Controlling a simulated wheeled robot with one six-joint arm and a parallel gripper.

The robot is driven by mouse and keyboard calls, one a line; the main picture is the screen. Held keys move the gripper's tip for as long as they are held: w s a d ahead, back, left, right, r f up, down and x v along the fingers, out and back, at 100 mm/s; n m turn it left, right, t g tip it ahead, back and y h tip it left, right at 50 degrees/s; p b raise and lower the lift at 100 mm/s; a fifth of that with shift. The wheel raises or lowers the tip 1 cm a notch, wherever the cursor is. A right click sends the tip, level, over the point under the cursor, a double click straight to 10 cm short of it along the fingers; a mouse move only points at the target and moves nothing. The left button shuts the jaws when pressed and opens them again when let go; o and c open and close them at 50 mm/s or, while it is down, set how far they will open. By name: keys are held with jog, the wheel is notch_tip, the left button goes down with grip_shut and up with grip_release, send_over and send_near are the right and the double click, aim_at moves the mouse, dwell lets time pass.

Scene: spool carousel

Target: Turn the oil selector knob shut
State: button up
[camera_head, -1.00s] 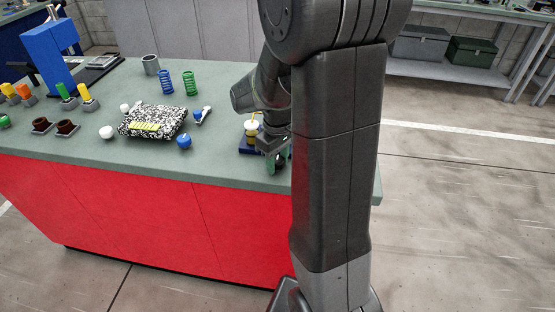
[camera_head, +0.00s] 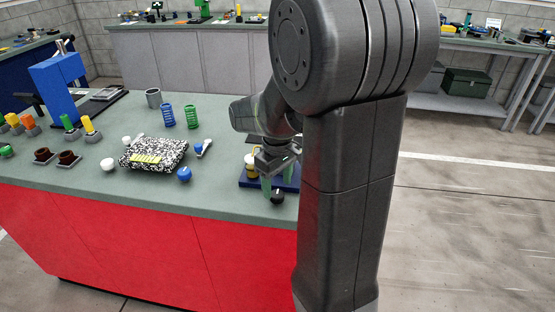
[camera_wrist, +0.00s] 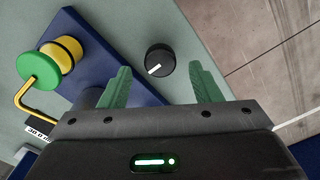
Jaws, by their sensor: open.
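A black round knob (camera_wrist: 159,61) with a white pointer line shows in the wrist view, between and just beyond the two green fingertips of my gripper (camera_wrist: 162,82). My gripper is open and does not visibly touch the knob. The pointer line lies toward the lower left of the knob in that view. In the head view the black knob (camera_head: 277,196) is at the front right of the green bench top, just below my gripper (camera_head: 273,184). My arm hides part of the area to its right.
A dark blue plate (camera_wrist: 112,55) carries a yellow spool-like part with a green cap (camera_wrist: 39,71) and a bent yellow tube. The bench edge runs close by the knob.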

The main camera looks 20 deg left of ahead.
aim_at(278, 194)
notch_tip(278, 194, up, 10)
jog(key=shift+f, duration=0.25)
jog(key=shift+f, duration=0.1)
notch_tip(278, 194, down, 14)
jog(key=shift+r, duration=0.1)
dwell(0.7)
jog(key=shift+r, duration=0.1)
